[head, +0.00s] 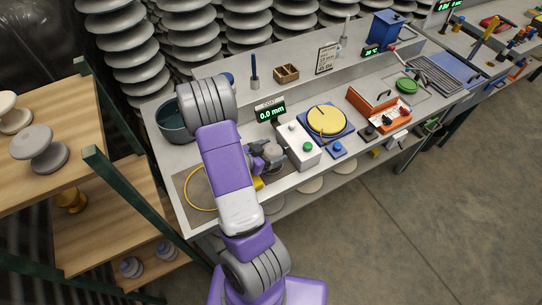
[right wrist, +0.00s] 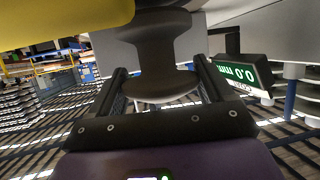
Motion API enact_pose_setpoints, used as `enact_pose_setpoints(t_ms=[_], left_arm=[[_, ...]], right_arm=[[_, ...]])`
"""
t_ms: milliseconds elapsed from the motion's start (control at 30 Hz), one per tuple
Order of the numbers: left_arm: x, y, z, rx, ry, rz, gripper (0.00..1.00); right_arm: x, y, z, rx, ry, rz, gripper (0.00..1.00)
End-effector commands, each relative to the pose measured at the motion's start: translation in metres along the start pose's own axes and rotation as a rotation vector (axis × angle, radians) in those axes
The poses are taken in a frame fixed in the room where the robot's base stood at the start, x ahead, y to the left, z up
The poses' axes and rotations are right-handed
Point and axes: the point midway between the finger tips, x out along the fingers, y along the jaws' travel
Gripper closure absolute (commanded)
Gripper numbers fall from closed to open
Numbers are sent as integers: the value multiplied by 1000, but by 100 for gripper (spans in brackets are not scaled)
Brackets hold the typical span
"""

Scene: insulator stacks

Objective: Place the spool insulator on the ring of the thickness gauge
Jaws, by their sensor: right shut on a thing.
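My right gripper (right wrist: 162,82) is shut on the spool insulator (right wrist: 158,50), a dark grey spool with a narrow waist and wide flanges. The spool sits between the two fingers. In the head view the right gripper (head: 264,158) is beyond my purple forearm, just left of a white box, and the spool is hard to make out there. The thickness gauge display (head: 270,110) reads 0.0 mm; it also shows upside down in the wrist view (right wrist: 236,76). The gauge's ring cannot be clearly told, as my arm hides part of the bench. My left gripper is not in view.
A yellow loop (head: 200,190) lies at the bench's left end. A dark green bowl (head: 174,124) stands behind. Wooden shelves (head: 40,195) are at left.

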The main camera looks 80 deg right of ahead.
Motion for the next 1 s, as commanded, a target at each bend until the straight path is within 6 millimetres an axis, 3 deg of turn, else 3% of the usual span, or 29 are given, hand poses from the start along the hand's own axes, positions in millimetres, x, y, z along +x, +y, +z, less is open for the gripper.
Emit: enact_pose_setpoints(t_ms=[100,467,500,600,900,1000], left_arm=[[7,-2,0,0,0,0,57],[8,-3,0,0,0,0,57],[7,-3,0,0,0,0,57],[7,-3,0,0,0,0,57],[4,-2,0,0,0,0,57],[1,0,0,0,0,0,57]], right_arm=[[6,0,14,-1,1,1,74],[7,0,16,1,2,0,74],[6,0,16,1,0,0,14],[6,0,15,1,0,0,0],[4,0,11,1,0,0,0],[-8,-1,12,-1,-2,-3,0]])
